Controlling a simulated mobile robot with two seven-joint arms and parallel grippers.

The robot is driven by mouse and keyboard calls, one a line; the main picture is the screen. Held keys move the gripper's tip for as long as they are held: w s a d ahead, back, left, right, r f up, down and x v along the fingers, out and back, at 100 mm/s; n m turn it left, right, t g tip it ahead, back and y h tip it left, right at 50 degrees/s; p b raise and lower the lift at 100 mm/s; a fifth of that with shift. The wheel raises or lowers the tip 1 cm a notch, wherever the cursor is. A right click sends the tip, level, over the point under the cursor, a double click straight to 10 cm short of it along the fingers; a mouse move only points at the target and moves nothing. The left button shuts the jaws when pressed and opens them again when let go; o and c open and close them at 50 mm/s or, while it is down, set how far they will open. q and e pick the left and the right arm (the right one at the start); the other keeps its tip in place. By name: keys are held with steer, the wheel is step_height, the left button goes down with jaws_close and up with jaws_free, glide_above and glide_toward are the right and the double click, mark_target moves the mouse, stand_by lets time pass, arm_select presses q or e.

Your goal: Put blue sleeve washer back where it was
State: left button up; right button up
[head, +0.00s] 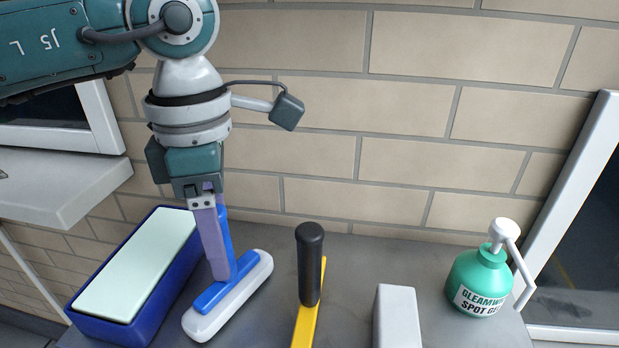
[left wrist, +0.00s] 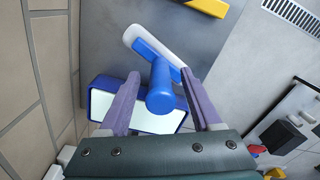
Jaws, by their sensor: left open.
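The blue sleeve washer (head: 212,300) rests on the grey surface, its white sleeve down and its blue handle standing up. In the left wrist view its round handle end (left wrist: 160,100) shows between the fingers. My left gripper (head: 221,272) is open, pointing down, with its purple fingers on either side of the handle; the fingertips also show in the left wrist view (left wrist: 160,78). I cannot tell whether a finger touches the handle. In the head view one finger hides part of the handle. My right gripper is not in view.
A blue tub with a pale top (head: 104,328) stands close left of the washer. A yellow tool with a black handle (head: 310,265) and a white block (head: 397,318) are to the right. A green spray bottle (head: 478,276) stands farther right. A brick wall (head: 420,110) is behind.

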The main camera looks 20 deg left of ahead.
arm_select(q)
steer(key=shift+r, duration=0.1)
step_height(320, 180, up, 12)
steer(key=shift+f, duration=0.1)
stand_by(0.4)
